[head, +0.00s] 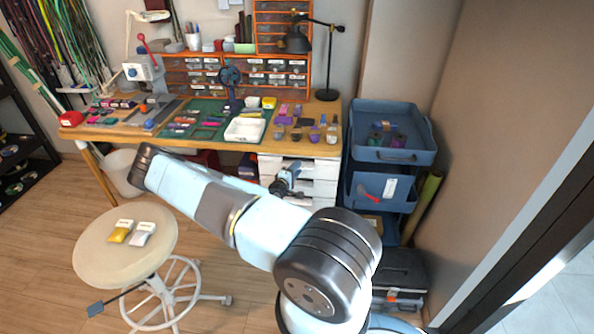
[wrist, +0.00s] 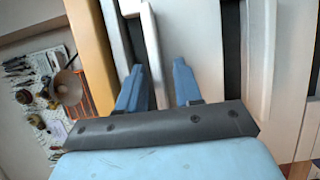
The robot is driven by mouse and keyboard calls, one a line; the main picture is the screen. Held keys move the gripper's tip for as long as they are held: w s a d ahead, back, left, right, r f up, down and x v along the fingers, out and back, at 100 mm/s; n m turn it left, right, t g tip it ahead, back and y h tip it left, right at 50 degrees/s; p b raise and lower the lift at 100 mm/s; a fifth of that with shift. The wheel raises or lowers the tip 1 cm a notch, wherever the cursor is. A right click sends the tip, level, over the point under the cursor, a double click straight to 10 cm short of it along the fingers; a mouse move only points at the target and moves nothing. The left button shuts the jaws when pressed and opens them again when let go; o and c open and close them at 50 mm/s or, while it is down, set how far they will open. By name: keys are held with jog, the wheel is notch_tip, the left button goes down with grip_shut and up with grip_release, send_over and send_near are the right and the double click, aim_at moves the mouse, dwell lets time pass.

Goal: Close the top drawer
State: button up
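The white drawer unit (head: 322,187) stands under the right end of the workbench, partly hidden by my arm. In the head view, my gripper (head: 286,180) is at the front of its upper drawers. In the wrist view, my gripper (wrist: 158,88) has its two blue fingers apart. A narrow white strip (wrist: 150,50) of the drawer unit runs down between the fingers, with dark gaps beside it. I cannot tell whether the fingers touch it. A broad pale drawer front (wrist: 202,45) lies to the right. How far the top drawer stands out is hard to tell.
The wooden workbench (head: 225,143) above is crowded with tools and small parts. Blue bins (head: 393,155) stand right of the drawers. A round stool (head: 95,254) with two packets is at the left front.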

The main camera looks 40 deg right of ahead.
jog(key=v, duration=1.3)
jog(key=shift+a, duration=0.4)
jog(key=shift+f, duration=0.1)
